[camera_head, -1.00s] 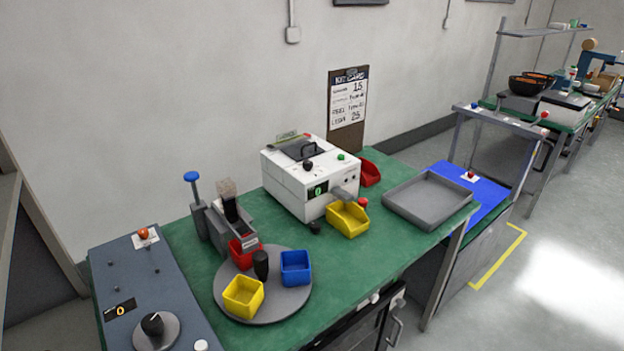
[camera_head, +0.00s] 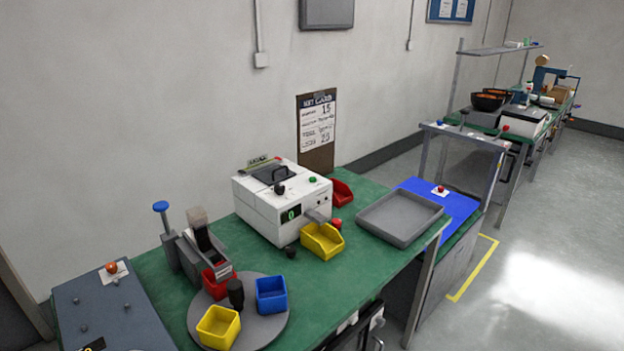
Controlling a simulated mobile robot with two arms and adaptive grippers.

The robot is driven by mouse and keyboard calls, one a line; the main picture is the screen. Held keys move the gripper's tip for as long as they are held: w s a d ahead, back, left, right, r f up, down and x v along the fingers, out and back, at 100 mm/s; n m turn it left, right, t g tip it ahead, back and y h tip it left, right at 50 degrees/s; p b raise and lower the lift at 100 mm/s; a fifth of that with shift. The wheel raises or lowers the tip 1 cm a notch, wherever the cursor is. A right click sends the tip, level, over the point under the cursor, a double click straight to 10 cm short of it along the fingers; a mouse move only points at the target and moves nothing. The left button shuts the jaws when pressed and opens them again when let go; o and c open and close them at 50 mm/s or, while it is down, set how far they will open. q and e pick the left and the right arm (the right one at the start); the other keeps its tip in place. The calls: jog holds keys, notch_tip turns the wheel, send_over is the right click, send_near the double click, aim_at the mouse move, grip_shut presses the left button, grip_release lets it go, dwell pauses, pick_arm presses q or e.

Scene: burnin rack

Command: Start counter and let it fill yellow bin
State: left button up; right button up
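The counter (camera_head: 268,210) is a white box machine on the green bench, with a dark display (camera_head: 291,214) that reads a green 0. A green button (camera_head: 313,180) and a dark knob sit on its top. A yellow bin (camera_head: 322,241) stands at its front right, below the grey chute (camera_head: 318,215). Another yellow bin (camera_head: 218,328) stands on the grey round turntable (camera_head: 262,331) beside a blue bin (camera_head: 271,295) and a red bin (camera_head: 219,280). The insides of the bins are too small to read clearly. Neither of my grippers shows.
A red bin (camera_head: 341,192) sits behind the counter's right side. A grey tray (camera_head: 400,217) lies on the bench's right end. A blue-topped lever device (camera_head: 180,250) stands at left. A kit card (camera_head: 317,130) leans on the wall. Open floor lies at right.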

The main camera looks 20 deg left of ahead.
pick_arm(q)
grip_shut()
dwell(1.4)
